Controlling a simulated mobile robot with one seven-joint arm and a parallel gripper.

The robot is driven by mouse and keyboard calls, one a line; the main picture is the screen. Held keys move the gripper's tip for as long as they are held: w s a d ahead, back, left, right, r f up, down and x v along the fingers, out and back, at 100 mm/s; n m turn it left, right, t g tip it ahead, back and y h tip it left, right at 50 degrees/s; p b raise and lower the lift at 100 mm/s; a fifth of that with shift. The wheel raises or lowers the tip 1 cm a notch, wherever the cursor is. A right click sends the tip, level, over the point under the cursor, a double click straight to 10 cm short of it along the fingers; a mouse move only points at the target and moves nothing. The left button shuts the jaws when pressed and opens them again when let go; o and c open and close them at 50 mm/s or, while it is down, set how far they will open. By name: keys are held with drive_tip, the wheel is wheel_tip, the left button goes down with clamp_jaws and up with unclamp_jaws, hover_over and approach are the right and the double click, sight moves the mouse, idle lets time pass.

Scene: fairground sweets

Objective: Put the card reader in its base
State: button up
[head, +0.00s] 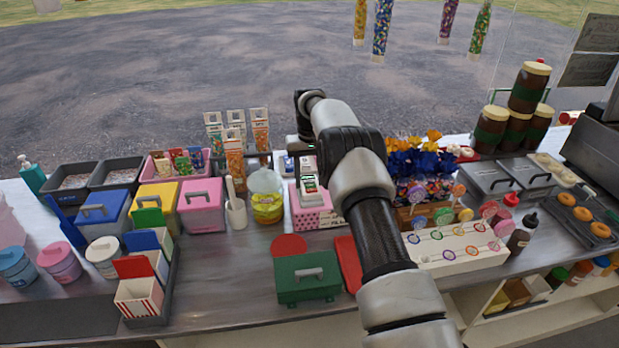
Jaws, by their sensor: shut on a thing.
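My arm reaches over the counter from the bottom right, and its dark wrist bends down near the back edge. My gripper (304,148) is small here and partly hidden by my arm; it is shut on the card reader (309,174), a pale upright device with a green patch. The card reader shows just above and behind a pink dotted box (312,218). I cannot clearly make out its base. A small white and blue item (286,165) stands just left of the card reader. Whether the card reader touches anything below is too small to tell.
A yellow-filled jar (266,205) and a pink lidded box (202,206) stand to the left. A green box (306,278) is in front. A lollipop stand (455,250) is right of my arm. The counter (225,285) is clear at front left of the green box.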

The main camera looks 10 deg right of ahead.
drive_tip(key=shift+f, duration=0.25)
drive_tip(key=shift+f, duration=0.3)
idle(0.4)
drive_tip(key=o, duration=1.2)
drive_tip(key=shift+o, duration=0.6)
drive_tip(key=shift+o, duration=1.2)
